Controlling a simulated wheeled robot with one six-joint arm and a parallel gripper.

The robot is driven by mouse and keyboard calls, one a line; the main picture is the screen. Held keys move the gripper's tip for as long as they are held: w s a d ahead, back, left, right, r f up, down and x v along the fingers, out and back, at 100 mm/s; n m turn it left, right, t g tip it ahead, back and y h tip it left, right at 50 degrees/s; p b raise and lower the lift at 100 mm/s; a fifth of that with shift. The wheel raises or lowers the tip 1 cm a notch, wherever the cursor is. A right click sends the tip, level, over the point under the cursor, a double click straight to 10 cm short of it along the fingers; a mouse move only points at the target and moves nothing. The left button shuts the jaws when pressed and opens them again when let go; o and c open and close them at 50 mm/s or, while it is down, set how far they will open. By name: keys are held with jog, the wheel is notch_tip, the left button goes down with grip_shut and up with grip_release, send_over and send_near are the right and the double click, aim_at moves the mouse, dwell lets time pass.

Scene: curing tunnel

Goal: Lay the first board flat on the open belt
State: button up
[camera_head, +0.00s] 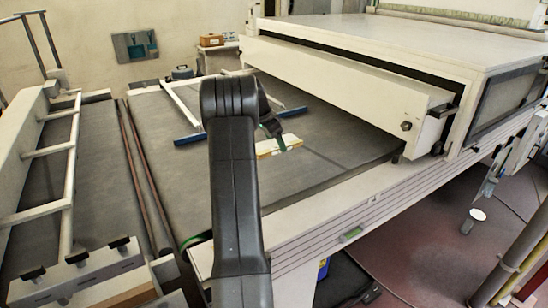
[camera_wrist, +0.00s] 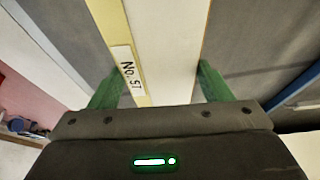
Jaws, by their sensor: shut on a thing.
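The board (camera_head: 266,148) is a pale plank with a yellow strip along one side. It shows low over the open grey belt (camera_head: 330,145) in the head view; I cannot tell whether it touches the belt. My gripper (camera_head: 281,144) reaches down to it from above. In the wrist view the board (camera_wrist: 165,45) runs between the two green fingers of my gripper (camera_wrist: 158,85), which are shut on its sides. A label reading "No. 57" sits on the yellow strip. My arm hides part of the belt in the head view.
The white tunnel housing (camera_head: 400,48) with its slanted front panel (camera_head: 335,82) stands to the right of the belt. A blue-ended white frame (camera_head: 185,105) lies on the belt behind my arm. A white ladder-like rail (camera_head: 50,150) runs along the left. The belt's front right is clear.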

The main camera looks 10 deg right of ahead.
aim_at(278, 164)
jog(key=shift+f+p, duration=0.4)
jog(key=shift+f, duration=3.2)
jog(key=shift+f, duration=0.25)
jog(key=o, duration=1)
jog(key=shift+r, duration=0.1)
jog(key=shift+r, duration=0.25)
jog(key=b+v, duration=0.1)
jog(key=v, duration=1.1)
jog(key=shift+f, duration=0.1)
